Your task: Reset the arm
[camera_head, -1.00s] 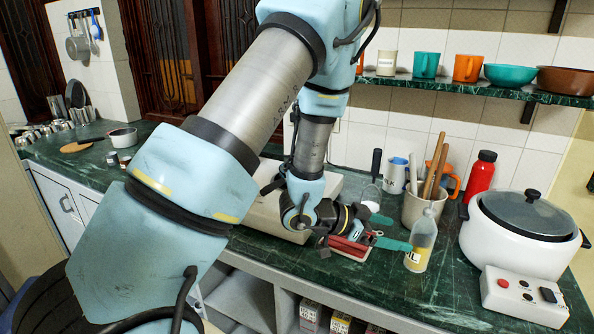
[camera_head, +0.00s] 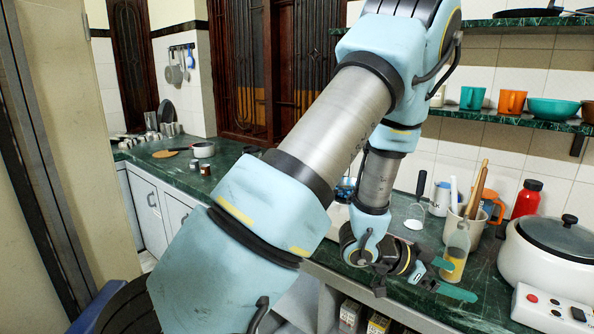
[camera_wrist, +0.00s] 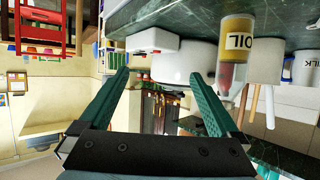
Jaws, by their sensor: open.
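My gripper (camera_head: 460,279) is at the end of my bent arm, over the front edge of the green marble counter (camera_head: 405,290) in the head view. Its two green fingers are spread and empty. In the wrist view my gripper (camera_wrist: 161,80) shows open with nothing between the fingertips. An oil bottle (camera_head: 457,250) stands just beyond the fingers in the head view. The bottle (camera_wrist: 236,45) appears upside down in the wrist view, beside the right finger. Much of the counter behind my arm is hidden.
A white cooker (camera_head: 552,262) and a switch box (camera_head: 545,305) stand at the right. A utensil pot (camera_head: 462,226), a red bottle (camera_head: 527,199) and a white jug (camera_head: 441,198) are behind the oil bottle. A shelf (camera_head: 490,116) with cups runs above.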

